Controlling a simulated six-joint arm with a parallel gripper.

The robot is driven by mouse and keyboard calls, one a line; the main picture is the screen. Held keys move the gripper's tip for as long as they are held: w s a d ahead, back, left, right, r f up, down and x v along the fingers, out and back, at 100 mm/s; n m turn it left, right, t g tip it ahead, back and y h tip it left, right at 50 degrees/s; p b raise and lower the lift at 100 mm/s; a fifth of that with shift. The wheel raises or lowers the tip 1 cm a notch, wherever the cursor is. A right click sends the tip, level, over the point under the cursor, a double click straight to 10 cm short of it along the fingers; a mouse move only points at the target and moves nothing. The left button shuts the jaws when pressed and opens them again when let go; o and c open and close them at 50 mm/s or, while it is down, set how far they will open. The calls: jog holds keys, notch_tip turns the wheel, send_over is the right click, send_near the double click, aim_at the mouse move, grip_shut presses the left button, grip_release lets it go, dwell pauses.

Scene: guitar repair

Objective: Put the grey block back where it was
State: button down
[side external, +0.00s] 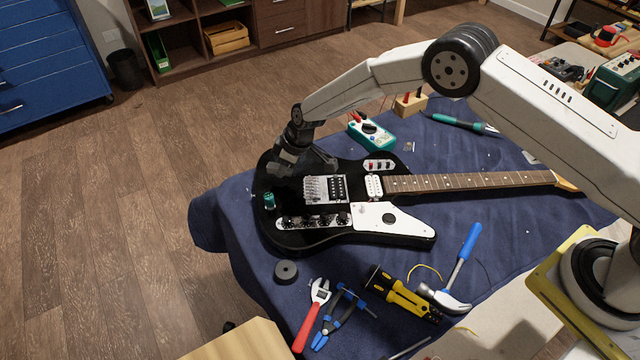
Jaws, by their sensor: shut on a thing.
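My gripper (303,164) points down over the upper left part of the black guitar body (262,226). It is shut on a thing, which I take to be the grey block. The dark fingers and the black guitar behind them make the block's outline hard to pick out. I cannot tell whether the block touches the guitar or hangs just above it. The guitar lies flat, with its neck (470,181) running to the right.
The guitar lies on a blue cloth (250,290) over the table. A green knob-like piece (269,201) stands on the body, left of the bridge (318,190).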

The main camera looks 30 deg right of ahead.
aim_at(285, 175)
jog(key=shift+f, duration=1.6)
jog(key=shift+f, duration=0.1)
jog(key=shift+c, duration=2.3)
grip_release()
jog(key=v, duration=1.2)
jog(key=shift+w+a, duration=0.1)
jog(key=shift+r, duration=0.2)
